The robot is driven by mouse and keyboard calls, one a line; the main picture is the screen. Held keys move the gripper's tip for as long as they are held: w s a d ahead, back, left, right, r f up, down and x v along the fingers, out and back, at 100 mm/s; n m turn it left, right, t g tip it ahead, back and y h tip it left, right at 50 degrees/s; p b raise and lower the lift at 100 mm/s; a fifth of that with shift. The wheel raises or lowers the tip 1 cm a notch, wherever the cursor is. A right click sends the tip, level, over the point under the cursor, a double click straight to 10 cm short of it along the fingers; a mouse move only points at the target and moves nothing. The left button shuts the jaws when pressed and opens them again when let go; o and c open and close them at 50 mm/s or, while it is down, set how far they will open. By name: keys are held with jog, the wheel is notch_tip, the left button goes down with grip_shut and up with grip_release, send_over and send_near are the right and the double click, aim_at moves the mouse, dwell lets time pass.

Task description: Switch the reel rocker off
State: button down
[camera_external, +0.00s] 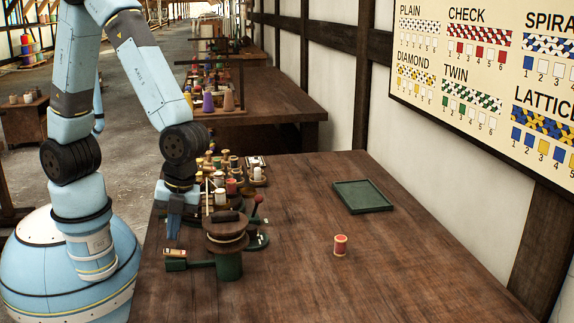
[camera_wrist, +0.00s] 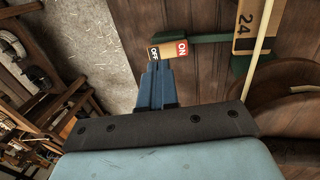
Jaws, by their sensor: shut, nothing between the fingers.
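The reel rocker (camera_external: 175,253) is a small switch at the near left edge of the table, beside the wooden reel (camera_external: 226,228) on its green stand. In the wrist view, the rocker (camera_wrist: 181,48) has a red ON half and a dark OFF half to its left. My gripper (camera_external: 173,237) is shut and empty, pointing down just above the rocker. In the wrist view, the gripper's fingertips (camera_wrist: 156,66) are right by the OFF half. I cannot tell whether they touch it, or which half is pressed down.
Several spools and bobbins (camera_external: 220,197) stand behind the reel. A lever with a red knob (camera_external: 257,200) rises beside it. A red spool (camera_external: 340,245) and a green tray (camera_external: 362,196) are on the right. The table's front right is clear.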

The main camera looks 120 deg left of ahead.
aim_at(176, 252)
jog(key=shift+x, duration=1.75)
jog(key=shift+s+d+f, duration=0.1)
jog(key=shift+s+f, duration=0.1)
jog(key=shift+s, duration=0.05)
jog(key=shift+w+a, duration=0.55)
